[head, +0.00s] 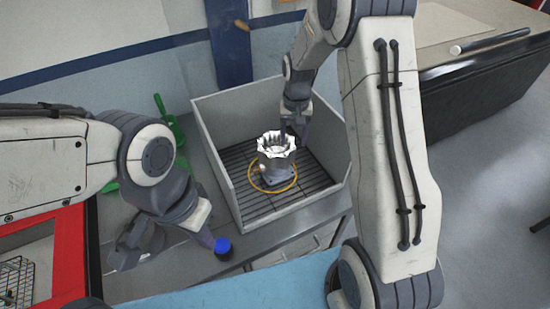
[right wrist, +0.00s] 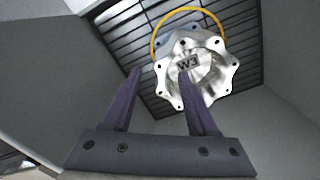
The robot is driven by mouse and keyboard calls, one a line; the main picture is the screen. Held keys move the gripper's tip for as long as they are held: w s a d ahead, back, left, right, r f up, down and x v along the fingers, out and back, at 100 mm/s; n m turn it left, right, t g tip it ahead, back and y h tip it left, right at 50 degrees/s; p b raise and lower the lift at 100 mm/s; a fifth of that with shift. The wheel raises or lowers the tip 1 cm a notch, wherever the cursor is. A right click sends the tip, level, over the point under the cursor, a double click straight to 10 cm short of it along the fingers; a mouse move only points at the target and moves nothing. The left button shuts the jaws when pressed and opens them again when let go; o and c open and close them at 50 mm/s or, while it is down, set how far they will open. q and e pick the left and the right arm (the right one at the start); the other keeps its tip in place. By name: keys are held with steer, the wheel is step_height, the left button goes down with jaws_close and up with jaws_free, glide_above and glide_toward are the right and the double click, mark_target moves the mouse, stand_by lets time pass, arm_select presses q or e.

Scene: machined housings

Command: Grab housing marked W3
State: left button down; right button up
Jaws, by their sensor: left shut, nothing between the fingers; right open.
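The housing marked W3 (head: 276,158) is a silvery, scalloped-flange metal part inside a grey open box (head: 223,160). In the right wrist view its flange (right wrist: 205,82) faces the camera and the W3 label is readable. My right gripper (head: 294,132) is over the housing in the head view. In the right wrist view its two purple fingers (right wrist: 160,72) are apart with nothing held. One fingertip overlaps the flange in the picture; I cannot tell whether it touches. My left gripper (head: 207,240) is shut and empty, outside the box at its lower left.
A yellow ring (head: 256,186) circles the housing's base on the slatted floor. The box walls rise around it. Green tools (head: 166,118) lie left of the box, with a red-framed unit (head: 87,250) further left.

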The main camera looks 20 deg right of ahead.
mark_target(292, 144)
step_height(292, 144, down, 4)
steer(key=shift+w+f+p, duration=0.1)
steer(key=shift+p, duration=1)
steer(key=shift+f, duration=0.3)
jaws_close()
steer(key=shift+w+r, duration=0.15)
